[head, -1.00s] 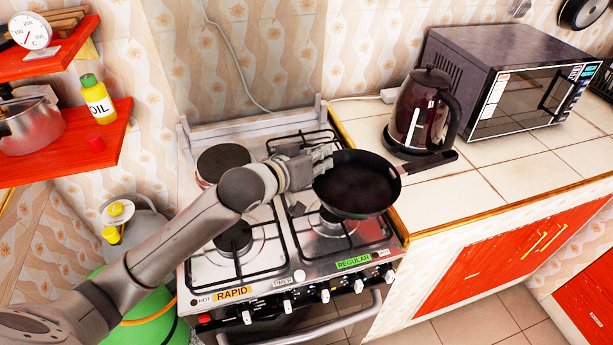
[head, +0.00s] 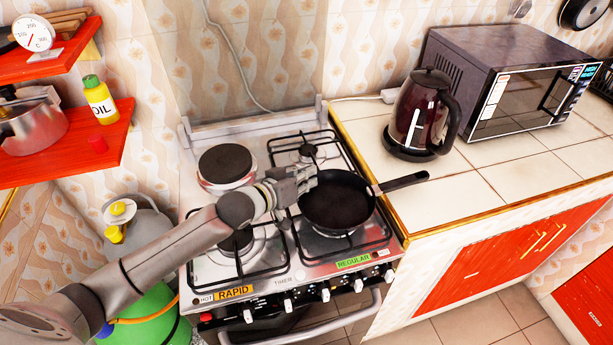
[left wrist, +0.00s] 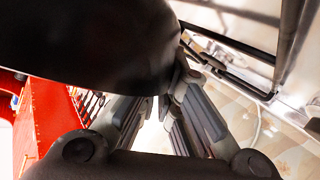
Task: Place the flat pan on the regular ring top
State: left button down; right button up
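The flat pan (head: 345,206) is a dark round pan in the head view. It appears level over the front right burner, behind the REGULAR label (head: 353,262), with its handle (head: 404,181) pointing right over the counter. Whether it fully rests on the grate is hard to tell. My left gripper (head: 303,179) is at the pan's left rim, its fingers close together and seemingly shut on the rim. In the left wrist view the pan (left wrist: 90,40) covers the upper left and hides part of the fingertips (left wrist: 165,100). My right gripper is not in view.
A round hotplate (head: 226,164) is at the stove's back left. A kettle (head: 421,115) and a microwave (head: 520,80) stand on the tiled counter (head: 480,205). A red shelf (head: 60,150) holds a pot (head: 32,124) and an oil bottle (head: 98,98). The counter front is clear.

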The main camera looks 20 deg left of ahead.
pick_arm(q)
jog(key=c, duration=1.6)
grip_release()
jog(key=shift+f, duration=0.1)
jog(key=shift+c, duration=0.2)
jog(key=v, duration=1.2)
jog(key=shift+b, duration=0.45)
